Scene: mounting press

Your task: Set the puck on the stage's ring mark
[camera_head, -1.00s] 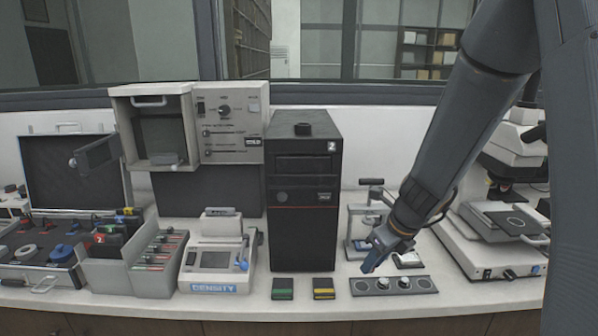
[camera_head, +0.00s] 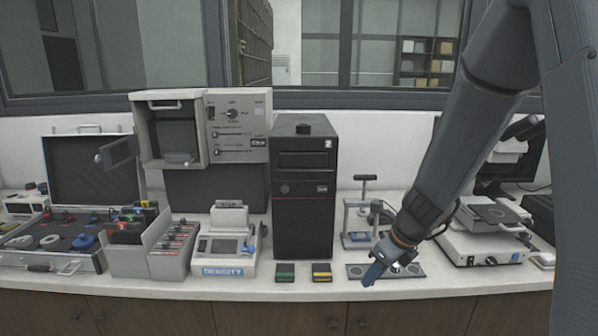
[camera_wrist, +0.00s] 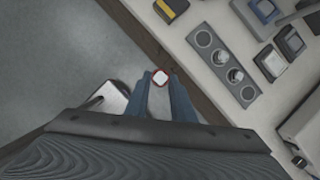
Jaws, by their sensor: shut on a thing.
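The puck (camera_wrist: 160,77) is small and white with a dark red rim. In the wrist view it sits between the fingertips of my gripper (camera_wrist: 161,84), which is shut on it. The puck is clear of the bench, in front of its edge with floor beneath. In the head view my gripper (camera_head: 373,274) is at the bench's front, by the dark well strip, and the puck cannot be made out. The stage (camera_head: 478,212) is a dark plate on the white instrument at the right, with a pale ring mark (camera_head: 495,212). It is well right of and behind my gripper.
The dark strip (camera_head: 417,269) with round wells holds pale metal pieces; it also shows in the wrist view (camera_wrist: 204,39). A small hand press (camera_head: 359,212) stands behind it. A tall black unit (camera_head: 303,215) and a density balance (camera_head: 226,250) stand left. Green (camera_head: 285,272) and yellow (camera_head: 321,272) blocks lie near the edge.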

